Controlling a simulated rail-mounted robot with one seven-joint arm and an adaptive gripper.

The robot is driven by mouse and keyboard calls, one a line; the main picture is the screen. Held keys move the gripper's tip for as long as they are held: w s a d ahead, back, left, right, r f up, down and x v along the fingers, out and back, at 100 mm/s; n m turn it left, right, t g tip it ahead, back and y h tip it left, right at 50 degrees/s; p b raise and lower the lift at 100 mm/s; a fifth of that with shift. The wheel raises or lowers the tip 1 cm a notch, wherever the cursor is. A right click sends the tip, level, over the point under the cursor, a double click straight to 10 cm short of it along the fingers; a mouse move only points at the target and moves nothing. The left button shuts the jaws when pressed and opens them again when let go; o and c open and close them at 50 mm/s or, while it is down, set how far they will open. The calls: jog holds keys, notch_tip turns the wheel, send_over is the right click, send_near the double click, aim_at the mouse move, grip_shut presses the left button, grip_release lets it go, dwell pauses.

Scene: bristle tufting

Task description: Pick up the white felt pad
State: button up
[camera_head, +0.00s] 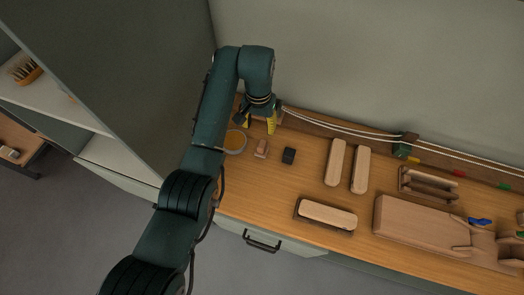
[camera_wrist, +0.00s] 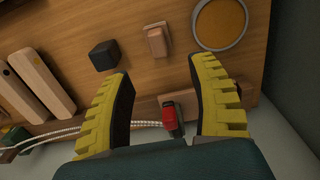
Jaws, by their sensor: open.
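I cannot make out a white felt pad in either view. My gripper (camera_head: 257,120) is open and empty over the back left end of the wooden bench (camera_head: 281,187). In the wrist view its yellow fingers stand wide apart, with bare bench between the tips (camera_wrist: 160,72). A small reddish-brown block (camera_wrist: 157,41) lies just beyond the fingertips, apart from them. It also shows in the head view (camera_head: 261,148). What lies directly under the gripper is partly hidden in the head view.
A round amber dish (camera_wrist: 220,24) and a dark cube (camera_wrist: 104,55) flank the block. A red clip (camera_wrist: 170,116) sits by the white cords (camera_wrist: 92,129) at the bench's back edge. Wooden brush bodies (camera_head: 335,162) lie right; a tall cabinet panel (camera_head: 120,70) stands left.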

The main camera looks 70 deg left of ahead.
aim_at(262, 144)
notch_tip(262, 144, down, 7)
jog(key=shift+b, duration=0.65)
jog(key=f, duration=0.1)
jog(key=f+b, duration=0.1)
jog(key=f, duration=0.1)
jog(key=w+f+b, duration=0.1)
jog(key=f, duration=0.1)
jog(key=shift+f, duration=0.2)
grip_shut()
